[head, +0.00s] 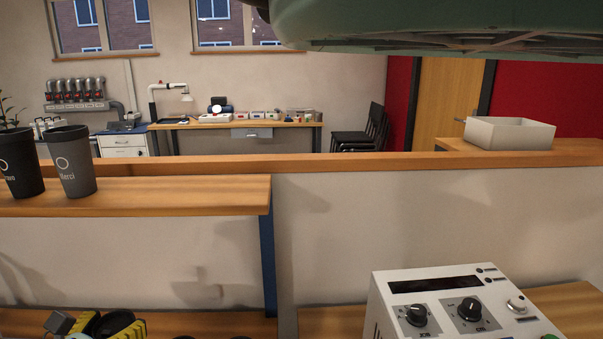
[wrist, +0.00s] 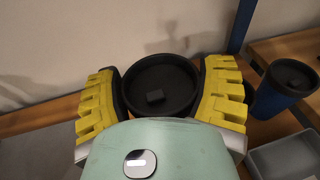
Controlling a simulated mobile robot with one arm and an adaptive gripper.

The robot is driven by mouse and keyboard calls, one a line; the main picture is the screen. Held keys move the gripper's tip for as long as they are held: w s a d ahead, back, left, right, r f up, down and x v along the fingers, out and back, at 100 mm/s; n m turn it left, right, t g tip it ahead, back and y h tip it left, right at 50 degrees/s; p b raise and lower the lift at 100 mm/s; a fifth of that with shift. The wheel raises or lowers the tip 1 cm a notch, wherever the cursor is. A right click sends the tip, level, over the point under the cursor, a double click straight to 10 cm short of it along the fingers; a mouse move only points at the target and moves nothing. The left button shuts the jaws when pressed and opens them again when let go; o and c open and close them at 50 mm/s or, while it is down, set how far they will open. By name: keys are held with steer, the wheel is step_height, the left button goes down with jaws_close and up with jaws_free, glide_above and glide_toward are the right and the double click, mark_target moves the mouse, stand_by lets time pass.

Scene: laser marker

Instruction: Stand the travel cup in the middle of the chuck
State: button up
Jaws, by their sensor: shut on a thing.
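A travel cup (wrist: 180,82) with a round black lid and a small raised block on it is between the two yellow and black fingers of my gripper (wrist: 161,72) in the wrist view. The fingers press on it from both sides. Its body is mostly hidden, so its colour cannot be told. In the head view, yellow and black finger parts (head: 90,323) show at the bottom left edge, and the held cup cannot be made out clearly there. The chuck is not visible in either view.
A black cup (head: 20,160) and a grey cup (head: 72,163) stand on the raised shelf (head: 150,196). A blue cup (wrist: 283,92) with a black lid and a grey tray (wrist: 287,158) are right of my gripper. A control box (head: 465,303) with knobs stands at the lower right.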

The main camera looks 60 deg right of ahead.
step_height(320, 180, down, 8)
steer(key=shift+d+r, duration=0.1)
steer(key=shift+b+v, duration=0.85)
steer(key=shift+v, duration=0.6)
steer(key=shift+s+a, duration=0.1)
steer(key=shift+a, duration=0.15)
steer(key=shift+r, duration=0.1)
